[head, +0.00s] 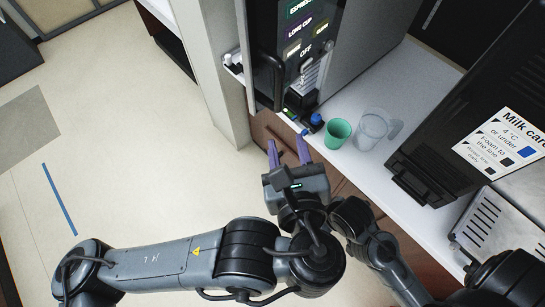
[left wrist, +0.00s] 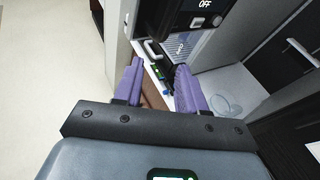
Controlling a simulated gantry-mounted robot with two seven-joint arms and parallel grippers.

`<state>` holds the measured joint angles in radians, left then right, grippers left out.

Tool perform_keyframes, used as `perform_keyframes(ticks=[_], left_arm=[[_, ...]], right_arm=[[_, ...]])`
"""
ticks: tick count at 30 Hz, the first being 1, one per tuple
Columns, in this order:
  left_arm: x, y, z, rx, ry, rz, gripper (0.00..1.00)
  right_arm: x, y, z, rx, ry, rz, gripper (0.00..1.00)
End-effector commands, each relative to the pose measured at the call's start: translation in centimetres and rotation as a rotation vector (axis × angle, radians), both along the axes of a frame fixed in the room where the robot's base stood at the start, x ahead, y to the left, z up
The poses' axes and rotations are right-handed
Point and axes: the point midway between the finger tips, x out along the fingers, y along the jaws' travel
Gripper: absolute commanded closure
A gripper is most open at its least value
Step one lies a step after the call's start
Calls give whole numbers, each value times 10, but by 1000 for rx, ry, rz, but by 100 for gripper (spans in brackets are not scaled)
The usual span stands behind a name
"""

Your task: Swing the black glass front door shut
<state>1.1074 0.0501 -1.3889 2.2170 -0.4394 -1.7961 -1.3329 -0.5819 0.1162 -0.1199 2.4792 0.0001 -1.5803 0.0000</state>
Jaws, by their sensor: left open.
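The black glass front door (head: 264,62) shows in the head view at the left front of the coffee machine (head: 340,45). It stands swung out from the machine and is seen nearly edge-on. The labelled front panel (head: 301,27) is visible beside it. My left gripper (head: 288,152) is open and empty, its purple fingers pointing toward the counter edge below the door. It is apart from the door. In the left wrist view, the open fingers (left wrist: 158,82) have the counter edge and machine beyond them. My right gripper's fingers do not show; part of my right arm lies beside the left gripper.
A green cup (head: 338,133) and a clear jug (head: 371,130) stand on the white counter (head: 350,165) right of my left gripper. A small blue-topped item (head: 315,121) is near the counter edge. A black machine with a milk card (head: 505,140) stands right. The floor at left is clear.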

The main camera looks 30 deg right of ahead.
Motion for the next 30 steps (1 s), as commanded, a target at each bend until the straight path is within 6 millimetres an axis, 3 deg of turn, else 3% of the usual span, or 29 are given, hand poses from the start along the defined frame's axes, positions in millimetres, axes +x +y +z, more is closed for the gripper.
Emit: perform_keyframes(ticks=[1,7,12,20,30], left_arm=[[3,-2,-4,17,-66,-9,60],[8,-4,21,39,-230,-19,60],[9,-4,36,38,-288,-19,60],[17,-7,39,38,-297,-17,60],[54,-21,38,38,-297,-14,60]], right_arm=[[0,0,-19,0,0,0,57],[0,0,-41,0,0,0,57],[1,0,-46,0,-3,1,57],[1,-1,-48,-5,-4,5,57],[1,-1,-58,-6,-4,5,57]])
